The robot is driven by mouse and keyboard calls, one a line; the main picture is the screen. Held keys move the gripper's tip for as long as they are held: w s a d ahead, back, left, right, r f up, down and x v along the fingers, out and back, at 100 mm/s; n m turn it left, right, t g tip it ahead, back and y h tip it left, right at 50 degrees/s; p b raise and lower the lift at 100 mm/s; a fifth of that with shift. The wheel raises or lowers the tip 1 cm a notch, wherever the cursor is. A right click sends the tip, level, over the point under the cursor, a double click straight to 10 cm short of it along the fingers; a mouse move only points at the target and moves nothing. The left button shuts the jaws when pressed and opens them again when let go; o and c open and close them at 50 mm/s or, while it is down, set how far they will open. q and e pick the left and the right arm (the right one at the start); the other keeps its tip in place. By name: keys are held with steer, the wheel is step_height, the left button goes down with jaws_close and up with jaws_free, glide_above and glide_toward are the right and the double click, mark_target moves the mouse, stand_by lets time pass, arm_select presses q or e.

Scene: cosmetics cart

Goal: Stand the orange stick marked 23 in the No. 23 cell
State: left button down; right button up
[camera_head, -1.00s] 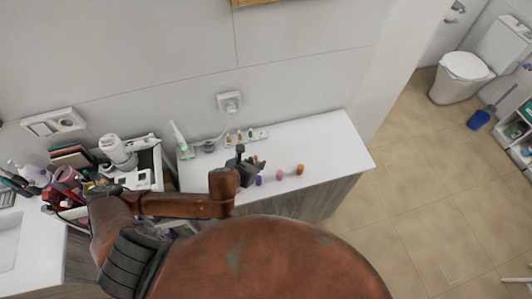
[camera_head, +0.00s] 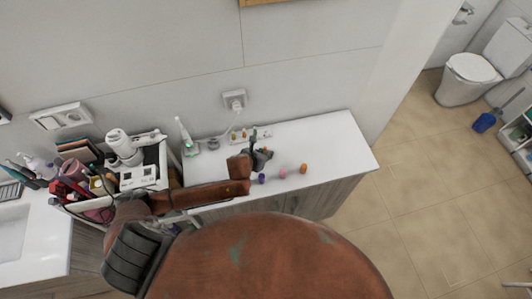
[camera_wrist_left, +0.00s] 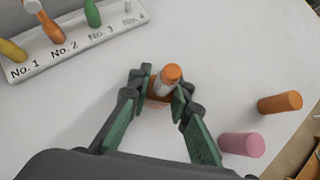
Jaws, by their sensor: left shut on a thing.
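My left gripper (camera_head: 263,156) is over the white counter, just in front of the rack. In the left wrist view my left gripper (camera_wrist_left: 160,90) is shut on an orange stick (camera_wrist_left: 171,74) with a pale band, which looks roughly upright; its number is not readable. The white rack (camera_wrist_left: 75,54) is at the upper left, apart from the stick. Its labels read No. 1, No. 2, No. 3 and a faint fourth. Yellow, orange and green sticks stand in the first three cells; the fourth shows only a small pale peg. No 23 label is visible. My right gripper is not in view.
A second orange stick (camera_wrist_left: 280,103) and a pink stick (camera_wrist_left: 242,145) are right of the gripper. A purple stick (camera_head: 262,179) is near the counter's front edge. A green-and-white bottle (camera_head: 186,138) stands left of the rack. The counter's right side is clear.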

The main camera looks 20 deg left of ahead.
arm_select(q)
steer(key=shift+f, duration=0.2)
steer(key=c, duration=1.8)
jaws_free()
steer(key=shift+o, duration=0.2)
steer(key=shift+r, duration=0.1)
